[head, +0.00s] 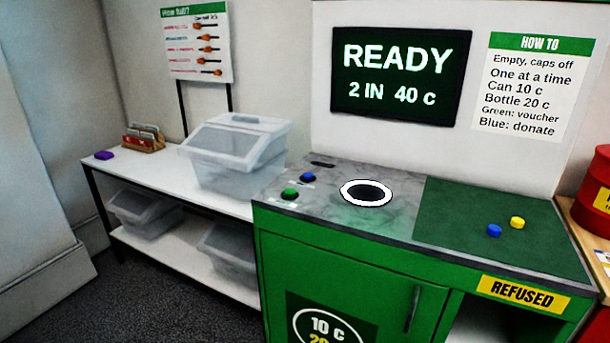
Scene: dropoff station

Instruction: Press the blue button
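The blue button (308,177) sits on the grey left part of the green machine's top (334,208), near its left edge. A green button (289,194) is just in front of it, with a small white label beside each. A round hole with a lit white ring (345,190) lies to the right of the buttons. The dark screen (400,76) above reads "READY" and "2 IN 40 c". Neither of my grippers shows in the head view.
A blue cap (494,230) and a yellow cap (517,222) lie on the green mat (455,211) at the right. A lidded clear bin (235,153) stands on the white table (165,177) left of the machine. A red container (594,197) is at the far right. The space around the buttons is clear.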

